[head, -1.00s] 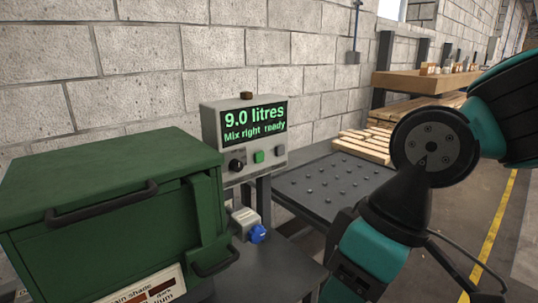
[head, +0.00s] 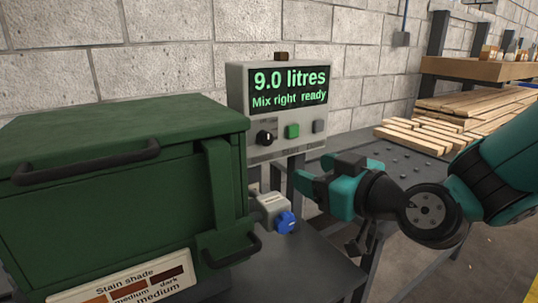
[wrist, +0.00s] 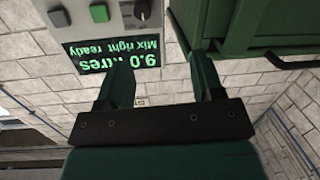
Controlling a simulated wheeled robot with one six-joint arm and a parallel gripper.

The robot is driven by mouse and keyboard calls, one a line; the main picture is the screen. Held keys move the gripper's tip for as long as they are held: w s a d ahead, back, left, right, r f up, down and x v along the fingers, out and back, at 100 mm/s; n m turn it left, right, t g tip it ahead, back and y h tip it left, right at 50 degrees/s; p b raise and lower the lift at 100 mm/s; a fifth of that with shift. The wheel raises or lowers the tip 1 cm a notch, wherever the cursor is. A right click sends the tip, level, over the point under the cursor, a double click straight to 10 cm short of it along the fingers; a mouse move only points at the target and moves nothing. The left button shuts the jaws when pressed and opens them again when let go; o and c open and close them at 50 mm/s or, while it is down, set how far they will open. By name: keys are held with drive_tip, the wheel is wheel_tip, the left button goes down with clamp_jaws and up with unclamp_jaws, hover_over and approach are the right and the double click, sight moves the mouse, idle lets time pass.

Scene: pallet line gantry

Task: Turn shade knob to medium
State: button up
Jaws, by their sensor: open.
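A grey control box (head: 236,100) with a green-lit display carries a black knob (head: 265,137) with a pale pointer mark; its label is too small to read. The knob also shows upside down at the top edge of the wrist view (wrist: 142,10). My gripper (head: 312,175) is open and empty, to the right of and below the knob, apart from it. In the wrist view, its two fingers (wrist: 160,75) spread below the display and beside the green cabinet. A stain shade card (head: 128,284) on the cabinet front shows brown swatches and the word "medium".
A green lidded cabinet (head: 110,180) with black handles fills the left. A green button (head: 292,131) and a grey button (head: 318,126) sit right of the knob. A blue knob (head: 286,222) on a small pale box is below. Planks (head: 440,135) lie at right.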

drive_tip(key=w+t, duration=0.1)
drive_tip(key=t, duration=0.1)
drive_tip(key=p, duration=1.1)
approach(268, 139)
drive_tip(key=shift+m+h, duration=0.3)
drive_tip(key=x, duration=0.8)
drive_tip(key=shift+w+a+r, duration=0.25)
drive_tip(key=shift+a+r, duration=0.05)
drive_tip(key=shift+a, duration=0.05)
drive_tip(key=shift+w+a+f+p, duration=0.1)
drive_tip(key=shift+w+a+p, duration=0.1)
drive_tip(key=shift+w+p, duration=0.15)
drive_tip(key=shift+c, duration=0.2)
drive_tip(key=c, duration=0.9)
